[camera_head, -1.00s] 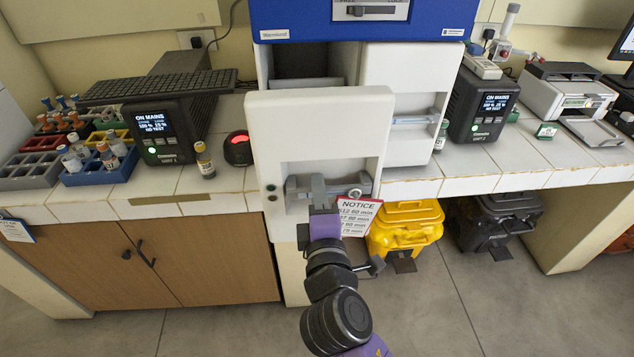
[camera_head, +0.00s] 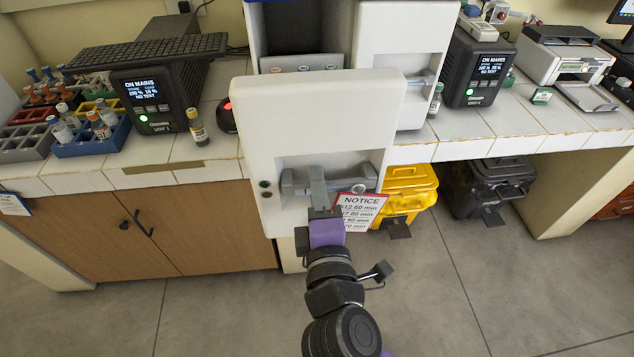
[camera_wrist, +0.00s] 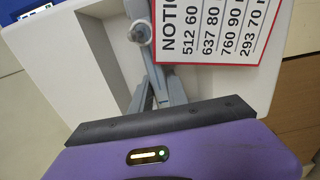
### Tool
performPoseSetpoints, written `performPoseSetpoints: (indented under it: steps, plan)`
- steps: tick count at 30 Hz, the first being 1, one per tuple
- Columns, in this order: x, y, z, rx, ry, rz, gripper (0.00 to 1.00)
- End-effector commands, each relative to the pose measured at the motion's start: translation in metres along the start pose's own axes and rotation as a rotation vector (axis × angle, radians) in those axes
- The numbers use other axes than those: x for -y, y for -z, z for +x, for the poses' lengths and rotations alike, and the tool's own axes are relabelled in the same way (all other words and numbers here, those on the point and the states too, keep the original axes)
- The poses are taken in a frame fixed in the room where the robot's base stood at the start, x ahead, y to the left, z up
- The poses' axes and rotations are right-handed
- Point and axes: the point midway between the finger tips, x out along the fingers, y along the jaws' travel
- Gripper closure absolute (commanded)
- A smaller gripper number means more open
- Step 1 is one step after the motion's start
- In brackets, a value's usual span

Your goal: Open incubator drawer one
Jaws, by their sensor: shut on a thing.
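The white incubator drawer (camera_head: 322,112) on the left is pulled well out of the incubator, with its front panel close to me. Its grey bar handle (camera_head: 352,180) sits in a recess of the front. My gripper (camera_head: 319,190) is shut on the handle near its left-middle part. The wrist view shows my gripper's fingers (camera_wrist: 165,88) meeting the handle (camera_wrist: 137,45); the exact contact is partly hidden. A white NOTICE card (camera_head: 358,213) with a red border hangs from the front beside my gripper. Part of the drawer's inside (camera_head: 303,66) shows behind the panel.
The second white drawer (camera_head: 398,55) at the right looks closed. A yellow bin (camera_head: 408,183) and a black bin (camera_head: 490,190) stand under the counter. A small bottle (camera_head: 197,128) and a dark power unit (camera_head: 155,98) stand left of the drawer. The floor in front is clear.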

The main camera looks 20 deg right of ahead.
Motion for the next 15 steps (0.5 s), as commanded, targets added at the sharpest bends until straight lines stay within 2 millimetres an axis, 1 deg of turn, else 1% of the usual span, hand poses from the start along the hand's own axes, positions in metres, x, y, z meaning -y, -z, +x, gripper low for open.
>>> performPoseSetpoints:
  steps: [5, 6, 8, 9, 15]
  plan:
    - [0.0018, 0.0006, -0.0003, -0.001, 0.003, 0.000, 1.00]
    - [0.0018, 0.0006, -0.0002, -0.001, 0.003, 0.000, 0.72]
    - [0.0015, 0.0005, -0.0002, -0.001, 0.003, 0.000, 0.60]
    - [0.0014, 0.0004, -0.0001, -0.001, 0.003, 0.000, 0.58]
    - [0.0006, 0.0002, 0.0001, 0.000, 0.001, 0.000, 0.58]
